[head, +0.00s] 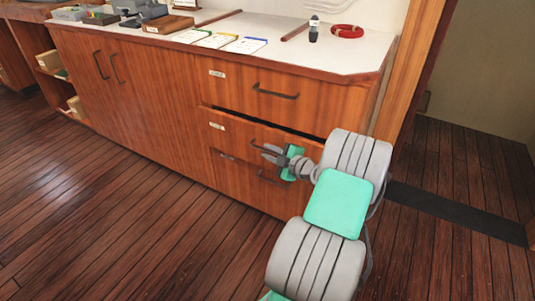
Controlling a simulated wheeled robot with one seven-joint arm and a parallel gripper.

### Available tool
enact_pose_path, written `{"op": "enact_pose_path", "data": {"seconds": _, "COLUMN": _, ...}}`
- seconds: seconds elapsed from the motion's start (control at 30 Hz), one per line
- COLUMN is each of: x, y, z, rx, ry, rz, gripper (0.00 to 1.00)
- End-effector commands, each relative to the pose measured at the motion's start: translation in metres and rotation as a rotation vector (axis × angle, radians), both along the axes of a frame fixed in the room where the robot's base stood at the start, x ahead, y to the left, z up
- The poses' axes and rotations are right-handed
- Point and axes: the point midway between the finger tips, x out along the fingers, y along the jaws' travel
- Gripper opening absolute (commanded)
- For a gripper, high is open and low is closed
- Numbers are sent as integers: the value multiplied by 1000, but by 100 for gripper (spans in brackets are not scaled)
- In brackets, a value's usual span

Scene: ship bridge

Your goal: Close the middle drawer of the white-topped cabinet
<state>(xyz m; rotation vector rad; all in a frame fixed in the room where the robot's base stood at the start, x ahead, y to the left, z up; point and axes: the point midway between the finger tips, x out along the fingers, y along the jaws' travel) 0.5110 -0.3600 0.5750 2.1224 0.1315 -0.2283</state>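The white-topped cabinet (330,55) has a column of drawers at its right end. The middle drawer (232,137) stands out a little from the cabinet, with a dark gap along its top edge and a small pale label at its left. My gripper (268,153) is in front of this drawer, by its dark handle, and points left. It hides part of the handle and drawer front. I cannot tell whether it touches them or whether its fingers are apart. My arm covers the drawer's right end.
The top drawer (238,84) looks shut. The bottom drawer (230,181) is partly hidden behind the middle one and my arm. Cards (245,45), a red ring (347,31) and other items lie on the countertop. Wooden floor (120,215) is clear at left; a doorway opens at right.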

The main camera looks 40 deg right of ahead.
Motion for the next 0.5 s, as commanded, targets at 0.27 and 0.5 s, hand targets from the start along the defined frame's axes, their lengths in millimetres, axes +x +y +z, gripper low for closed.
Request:
{"op": "enact_pose_path", "data": {"seconds": 0.27, "x": 9, "y": 0, "z": -1, "rx": 0, "ry": 1, "rz": -1, "gripper": 19}}
{"op": "enact_pose_path", "data": {"seconds": 0.5, "x": 9, "y": 0, "z": -1, "rx": 0, "ry": 1, "rz": -1, "gripper": 4}}
